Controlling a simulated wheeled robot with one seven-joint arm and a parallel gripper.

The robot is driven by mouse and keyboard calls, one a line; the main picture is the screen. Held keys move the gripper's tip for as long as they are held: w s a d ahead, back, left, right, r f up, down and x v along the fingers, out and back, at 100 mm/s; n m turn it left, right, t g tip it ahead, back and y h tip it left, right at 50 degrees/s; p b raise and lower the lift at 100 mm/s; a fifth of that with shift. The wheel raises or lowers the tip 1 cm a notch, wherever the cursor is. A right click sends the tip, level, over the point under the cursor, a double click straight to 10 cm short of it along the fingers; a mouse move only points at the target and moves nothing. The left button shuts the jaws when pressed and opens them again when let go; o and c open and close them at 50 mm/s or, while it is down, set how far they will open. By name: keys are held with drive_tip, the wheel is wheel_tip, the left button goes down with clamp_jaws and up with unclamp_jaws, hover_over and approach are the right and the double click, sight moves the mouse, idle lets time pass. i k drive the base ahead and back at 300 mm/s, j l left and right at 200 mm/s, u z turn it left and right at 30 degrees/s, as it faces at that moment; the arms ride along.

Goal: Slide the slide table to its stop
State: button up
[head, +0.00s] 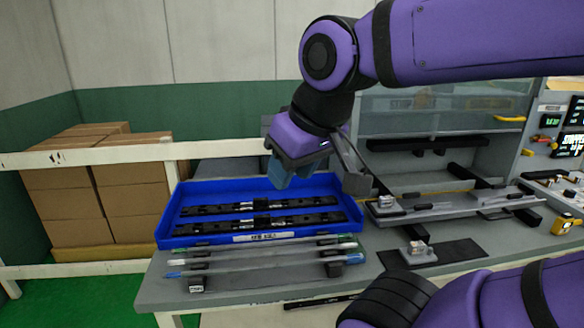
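A long grey plate (452,208) with small fittings on it sits on the bench at the right. It looks like the slide table; its stop cannot be made out. My gripper (318,180) hangs over the right part of the blue tray, left of the plate and apart from it. Its two fingers look spread, with a bluish one on the left and a grey one on the right. Nothing is seen between them.
The blue tray (176,222) holds dark strips. Clear rods with coloured ends (262,262) lie on a rack in front. A small grey block (417,250) stands on a dark mat (458,252). A glass-fronted cabinet (440,110) rises behind. My purple forearm crosses the lower right.

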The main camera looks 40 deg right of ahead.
sight(417, 209)
drive_tip(key=z, duration=2.4)
drive_tip(key=i+l, duration=0.25)
drive_tip(key=l, duration=0.2)
drive_tip(key=u, duration=0.05)
